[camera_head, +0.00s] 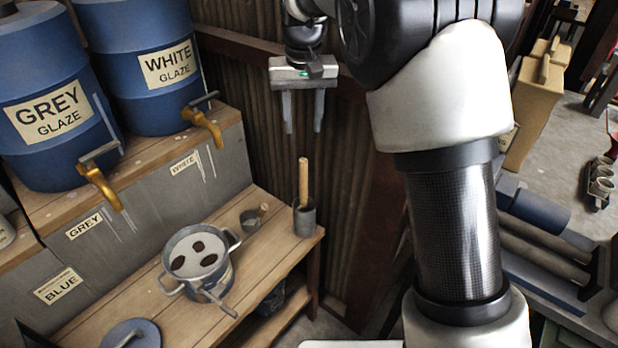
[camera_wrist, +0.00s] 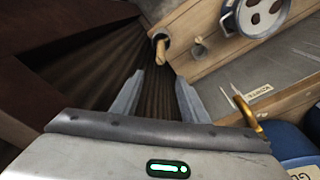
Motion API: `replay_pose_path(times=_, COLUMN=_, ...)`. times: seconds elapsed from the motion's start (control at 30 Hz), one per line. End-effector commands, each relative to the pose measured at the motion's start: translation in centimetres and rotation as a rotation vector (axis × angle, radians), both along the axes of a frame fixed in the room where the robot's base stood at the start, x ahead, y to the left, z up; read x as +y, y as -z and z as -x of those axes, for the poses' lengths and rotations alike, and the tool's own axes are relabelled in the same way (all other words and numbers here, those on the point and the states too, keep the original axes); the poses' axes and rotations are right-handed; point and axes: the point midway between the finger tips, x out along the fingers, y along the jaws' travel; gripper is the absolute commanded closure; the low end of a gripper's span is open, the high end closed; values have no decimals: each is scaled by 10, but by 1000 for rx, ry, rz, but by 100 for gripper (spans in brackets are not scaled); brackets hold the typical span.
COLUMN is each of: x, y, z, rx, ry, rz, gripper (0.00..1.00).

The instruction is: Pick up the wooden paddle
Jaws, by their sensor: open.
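The wooden paddle (camera_head: 303,181) stands upright in a grey metal cup (camera_head: 304,218) near the right end of the wooden bench. Its lower part is hidden inside the cup. In the wrist view the paddle's handle (camera_wrist: 161,50) shows beyond the fingertips, in the cup near the bench edge. My gripper (camera_head: 304,128) is open and empty, with its fingers pointing down. In the head view it appears above the paddle, apart from it. In the wrist view my gripper (camera_wrist: 160,75) has a gap between its two fingers, and the handle appears beyond that gap.
A pot (camera_head: 198,262) with white contents and dark pieces stands on the bench (camera_head: 262,283). A small cup (camera_head: 251,221) stands between pot and paddle. Blue glaze barrels (camera_head: 150,62) with gold taps (camera_head: 203,127) stand on a raised shelf at left. A corrugated wall (camera_head: 262,110) is behind.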

Motion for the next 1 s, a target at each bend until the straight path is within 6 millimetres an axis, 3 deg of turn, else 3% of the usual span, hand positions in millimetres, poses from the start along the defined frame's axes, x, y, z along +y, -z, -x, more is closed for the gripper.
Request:
replay_pose_path(times=0.5, x=1, y=101, z=-11, rx=4, ry=0, rz=2, gripper=60)
replay_pose_path(times=0.8, x=1, y=125, z=-13, rx=1, ry=0, rz=1, gripper=60)
replay_pose_path(times=1.0, x=2, y=155, z=-12, rx=3, ry=0, rz=2, gripper=60)
